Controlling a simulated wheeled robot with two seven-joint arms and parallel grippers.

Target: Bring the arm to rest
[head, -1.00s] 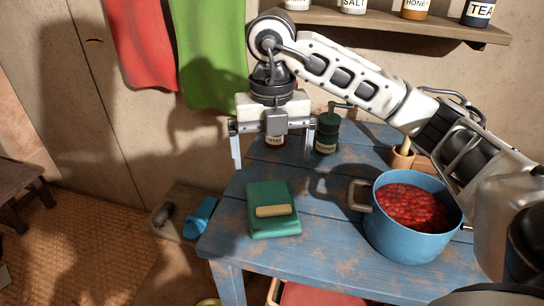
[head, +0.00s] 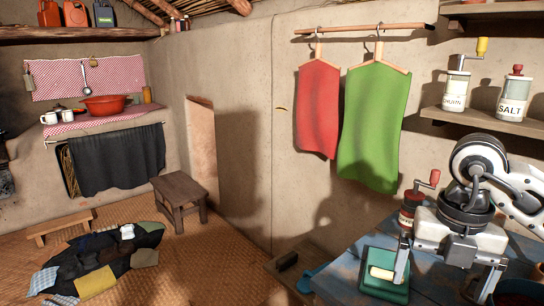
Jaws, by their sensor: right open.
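My right gripper (head: 445,274) is at the lower right, pointing down over the blue table (head: 345,268). Its two fingers are well apart and nothing shows between them. The arm comes in from the right edge and is partly cut off. A green box with a pale bar on top (head: 385,292) lies on the table, just left of the gripper; the left finger overlaps it in the picture. A red mill with a crank (head: 409,205) stands behind the gripper, partly hidden. My left gripper is not in view.
A wall shelf (head: 490,122) with two labelled mills is above the arm. Red and green cloths (head: 372,125) hang on the wall. A stool (head: 181,190) and a dark patchwork mat (head: 105,255) are on the open floor at left.

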